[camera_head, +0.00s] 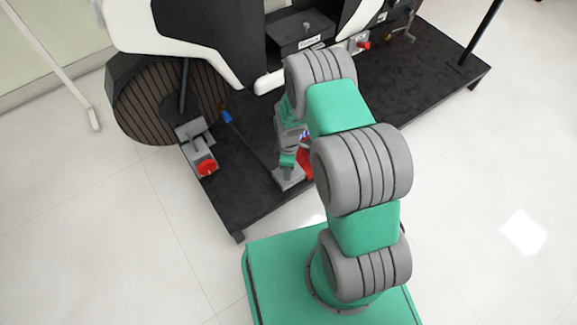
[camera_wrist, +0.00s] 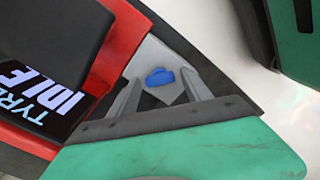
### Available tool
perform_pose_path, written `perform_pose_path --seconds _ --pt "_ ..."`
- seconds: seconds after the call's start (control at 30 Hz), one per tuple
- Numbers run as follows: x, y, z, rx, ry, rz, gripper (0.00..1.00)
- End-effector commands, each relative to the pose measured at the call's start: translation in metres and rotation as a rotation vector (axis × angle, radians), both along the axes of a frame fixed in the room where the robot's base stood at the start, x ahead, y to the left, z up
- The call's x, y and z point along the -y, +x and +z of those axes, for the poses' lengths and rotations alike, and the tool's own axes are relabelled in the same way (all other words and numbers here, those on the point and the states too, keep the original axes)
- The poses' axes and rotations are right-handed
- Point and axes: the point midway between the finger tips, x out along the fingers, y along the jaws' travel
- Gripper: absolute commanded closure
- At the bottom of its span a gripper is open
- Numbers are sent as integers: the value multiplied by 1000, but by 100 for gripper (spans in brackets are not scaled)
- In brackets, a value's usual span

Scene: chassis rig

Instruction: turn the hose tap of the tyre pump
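The tyre pump shows in the wrist view as a red housing (camera_wrist: 124,38) with a dark screen (camera_wrist: 48,100) that reads "IDLE". Beside it is a grey plate (camera_wrist: 153,53) with a small blue tap handle (camera_wrist: 160,77). My gripper (camera_wrist: 161,80) is open, with one grey finger on each side of the blue handle. I cannot tell whether the fingers touch it. In the head view my gripper (camera_head: 287,174) points down at the platform's front edge, beside the red pump (camera_head: 305,163), which my arm mostly covers. The blue handle is hidden there.
The pump stands on a dark platform (camera_head: 250,190). To its left are a red knob (camera_head: 206,168) on a grey block and a blue-tipped lever (camera_head: 226,117). Another red knob (camera_head: 364,45) is at the back right. White floor (camera_head: 480,180) is clear to the right.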

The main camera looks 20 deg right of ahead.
Motion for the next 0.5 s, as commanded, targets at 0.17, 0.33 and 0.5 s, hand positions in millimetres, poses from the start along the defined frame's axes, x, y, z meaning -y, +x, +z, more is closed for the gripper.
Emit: perform_pose_path --seconds 0.17,0.33,0.5 --pt "0 0 0 0 0 0 38" --pt "0 0 6 1 0 0 38" --pt "0 1 41 3 0 0 38"
